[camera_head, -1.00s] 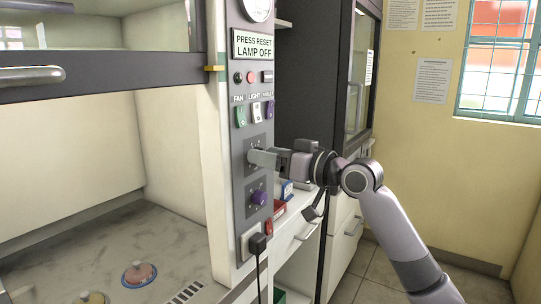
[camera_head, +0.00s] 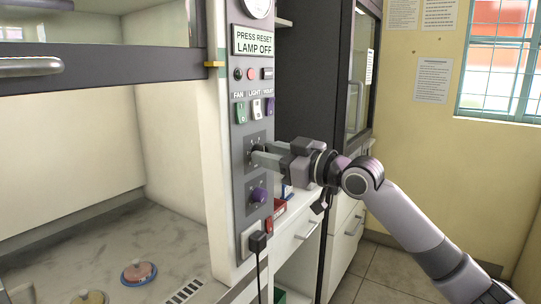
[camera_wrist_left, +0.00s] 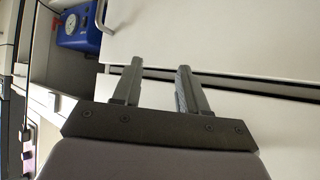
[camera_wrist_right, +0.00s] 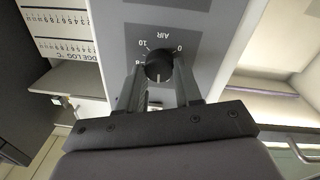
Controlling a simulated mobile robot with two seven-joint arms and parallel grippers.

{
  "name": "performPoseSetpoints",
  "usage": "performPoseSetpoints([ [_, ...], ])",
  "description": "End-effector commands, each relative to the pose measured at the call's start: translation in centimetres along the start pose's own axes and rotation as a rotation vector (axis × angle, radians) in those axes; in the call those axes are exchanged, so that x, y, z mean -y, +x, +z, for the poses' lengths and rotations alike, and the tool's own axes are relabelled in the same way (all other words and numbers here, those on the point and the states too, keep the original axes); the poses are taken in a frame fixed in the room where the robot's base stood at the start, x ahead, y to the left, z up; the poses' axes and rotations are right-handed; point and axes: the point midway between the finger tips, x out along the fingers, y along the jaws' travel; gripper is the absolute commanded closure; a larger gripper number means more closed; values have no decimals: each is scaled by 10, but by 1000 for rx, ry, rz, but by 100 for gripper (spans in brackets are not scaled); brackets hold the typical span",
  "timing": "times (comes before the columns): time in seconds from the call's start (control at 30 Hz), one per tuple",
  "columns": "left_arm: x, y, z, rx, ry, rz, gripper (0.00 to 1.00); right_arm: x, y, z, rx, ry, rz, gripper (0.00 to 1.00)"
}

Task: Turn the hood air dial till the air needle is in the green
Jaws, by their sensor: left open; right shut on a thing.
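The air dial is a round black knob (camera_wrist_right: 159,66) with a scale marked AIR around it, seen in the right wrist view. In the head view it sits on the grey hood panel (camera_head: 238,180), mostly hidden behind my fingers. My right gripper (camera_head: 256,157) is shut on the dial, a finger on each side; in the right wrist view the fingertips (camera_wrist_right: 160,68) flank the knob. The air gauge (camera_head: 257,7) is cut off at the top of the head view, and I cannot read its needle. My left gripper (camera_wrist_left: 158,75) is open and empty in the left wrist view.
A purple knob (camera_head: 258,195) sits below the air dial. Above are several switches (camera_head: 256,108) and a red button (camera_head: 251,74). A plug with a cord (camera_head: 258,242) is lower down. White drawers (camera_head: 292,238) stand right of the panel.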

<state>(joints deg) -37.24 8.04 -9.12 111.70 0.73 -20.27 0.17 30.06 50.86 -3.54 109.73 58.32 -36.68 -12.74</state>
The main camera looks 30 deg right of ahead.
Motion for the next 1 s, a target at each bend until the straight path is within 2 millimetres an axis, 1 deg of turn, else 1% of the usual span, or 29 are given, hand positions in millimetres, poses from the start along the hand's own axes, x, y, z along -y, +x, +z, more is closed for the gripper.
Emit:
performPoseSetpoints([
  [0.27,0,0,0,0,0,1,57,0,0,0,-1,-4,0,96],
  [0.3,0,0,0,0,0,1,57,0,0,0,0,-4,0,56],
  [0.33,0,0,0,0,0,1,57,0,0,0,0,-3,0,46],
  [0.37,0,0,0,0,0,1,57,0,0,0,0,-3,0,40],
  [0.63,0,0,0,0,0,1,57,0,0,0,0,-2,0,40],
  [0.73,0,1,1,0,-1,1,57,0,-3,1,1,-2,0,40],
  [0.87,0,4,5,2,-2,1,57,0,-15,3,2,-5,2,40],
  [1.0,-1,8,10,4,-6,3,57,0,-34,4,3,-5,1,40],
])
